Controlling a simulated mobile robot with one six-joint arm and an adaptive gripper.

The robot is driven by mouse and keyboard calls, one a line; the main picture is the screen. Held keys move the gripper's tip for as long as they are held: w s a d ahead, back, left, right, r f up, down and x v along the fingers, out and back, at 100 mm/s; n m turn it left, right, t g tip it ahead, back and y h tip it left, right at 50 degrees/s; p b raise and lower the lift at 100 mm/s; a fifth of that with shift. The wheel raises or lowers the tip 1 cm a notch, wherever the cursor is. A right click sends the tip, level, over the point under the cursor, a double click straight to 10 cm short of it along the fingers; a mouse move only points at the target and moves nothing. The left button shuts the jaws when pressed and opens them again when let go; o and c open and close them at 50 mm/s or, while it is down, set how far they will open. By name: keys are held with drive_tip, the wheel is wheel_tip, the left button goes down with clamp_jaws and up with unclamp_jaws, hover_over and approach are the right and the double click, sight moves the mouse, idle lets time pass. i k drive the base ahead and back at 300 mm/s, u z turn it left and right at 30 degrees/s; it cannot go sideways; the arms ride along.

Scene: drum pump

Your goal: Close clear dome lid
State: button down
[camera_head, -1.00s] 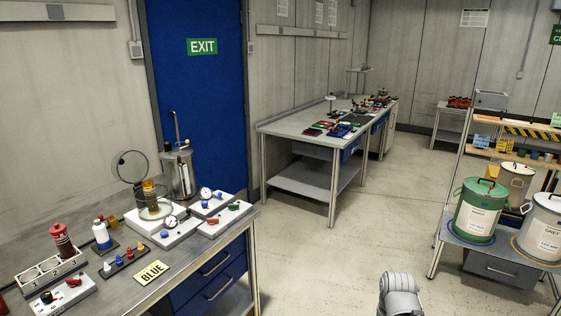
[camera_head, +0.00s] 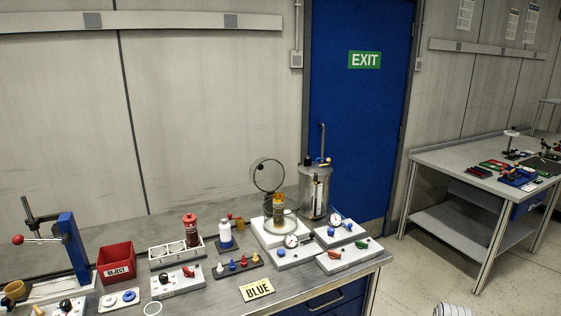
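The clear dome lid (camera_head: 268,175) stands open on the bench, tipped up on edge with its dark round rim facing forward. Below it is a white base unit (camera_head: 265,236) with a round seat. An amber container with a yellow top (camera_head: 279,211) stands on this seat. My gripper is not in view; only a pale rounded part of my own arm shows at the bottom edge, far right of the lid.
Clear floor lies right of the bench.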

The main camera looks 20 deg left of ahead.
sight(261, 167)
drive_tip(key=u, duration=0.35)
drive_tip(key=i, duration=0.75)
drive_tip(key=u, duration=0.55)
drive_tip(key=i, duration=0.55)
drive_tip(key=u, duration=0.2)
drive_tip(key=k, duration=0.9)
drive_tip(key=u, duration=0.1)
drive_tip(key=i, duration=0.5)
drive_tip(key=u, duration=0.05)
